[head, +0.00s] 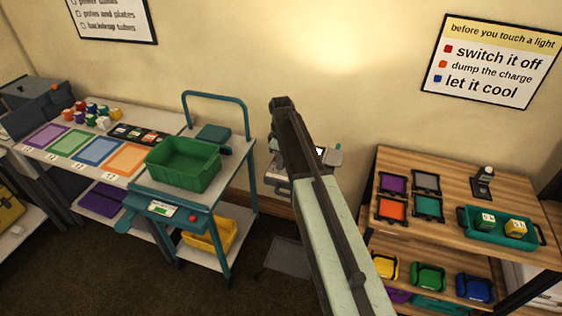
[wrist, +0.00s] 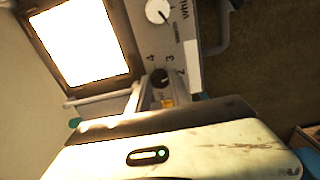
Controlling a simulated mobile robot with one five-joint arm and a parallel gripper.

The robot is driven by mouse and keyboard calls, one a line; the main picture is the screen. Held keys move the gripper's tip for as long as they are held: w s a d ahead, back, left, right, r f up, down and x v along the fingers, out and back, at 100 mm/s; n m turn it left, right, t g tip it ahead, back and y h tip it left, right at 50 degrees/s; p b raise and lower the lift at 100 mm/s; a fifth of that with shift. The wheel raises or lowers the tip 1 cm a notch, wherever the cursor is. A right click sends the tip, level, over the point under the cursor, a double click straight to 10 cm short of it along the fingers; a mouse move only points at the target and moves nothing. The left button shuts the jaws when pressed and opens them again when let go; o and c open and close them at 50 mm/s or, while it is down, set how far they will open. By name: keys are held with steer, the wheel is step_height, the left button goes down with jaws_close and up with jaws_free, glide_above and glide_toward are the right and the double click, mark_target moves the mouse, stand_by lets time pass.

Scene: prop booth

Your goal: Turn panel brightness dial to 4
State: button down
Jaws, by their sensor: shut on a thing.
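The light panel (wrist: 80,45) shows in the wrist view with a bright white lit face and a grey control strip on its right. A black dial (wrist: 160,76) sits low on the strip, with the numbers 4, 3 and 2 printed around it. Its pointer is too small to read. My gripper (wrist: 162,90) is shut on this black dial, its pale fingers at either side. A white dial (wrist: 158,11) sits above it on the same strip. In the head view my arm hides most of the panel and the gripper.
A teal cart (head: 235,145) with a green bin (head: 183,160) stands left of my arm. A wooden shelf (head: 400,162) with coloured trays stands to the right. The wall is close behind the panel.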

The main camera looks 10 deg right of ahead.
steer(key=n, duration=0.4)
steer(key=shift+n, duration=0.3)
steer(key=n, duration=0.4)
steer(key=shift+n, duration=0.3)
steer(key=n, duration=0.4)
steer(key=shift+n, duration=2.1)
steer(key=c, duration=1.2)
jaws_free()
steer(key=shift+o, duration=0.2)
